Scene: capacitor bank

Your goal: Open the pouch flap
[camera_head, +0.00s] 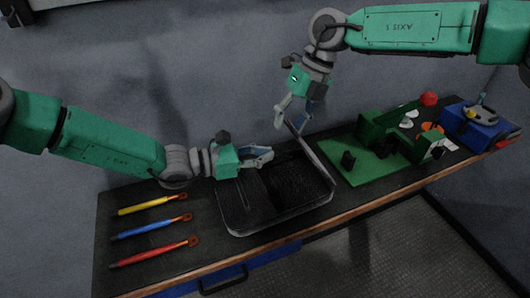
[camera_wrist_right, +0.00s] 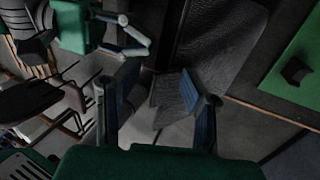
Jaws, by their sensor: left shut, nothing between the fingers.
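The black pouch (camera_head: 232,208) lies on the bench, its dark inside showing from above. A dark flap (camera_head: 310,153) stands raised along its right side, with its upper corner close to my right gripper. My right gripper (camera_head: 294,114) is above that corner with its fingers apart. In the right wrist view, a grey textured piece (camera_wrist_right: 170,95), probably the flap's corner, shows between the blue-padded fingers (camera_wrist_right: 158,112); I cannot tell whether they touch it. My left gripper (camera_head: 270,156) is shut and empty over the pouch's back left edge; it also shows in the wrist view (camera_wrist_right: 147,45).
Yellow (camera_head: 150,205), blue (camera_head: 150,227) and red (camera_head: 152,252) handled tools lie left of the pouch. A green board (camera_head: 365,168) with blocks lies to the right, and a blue box (camera_head: 475,125) stands beyond it. The bench's front edge (camera_head: 380,202) is clear.

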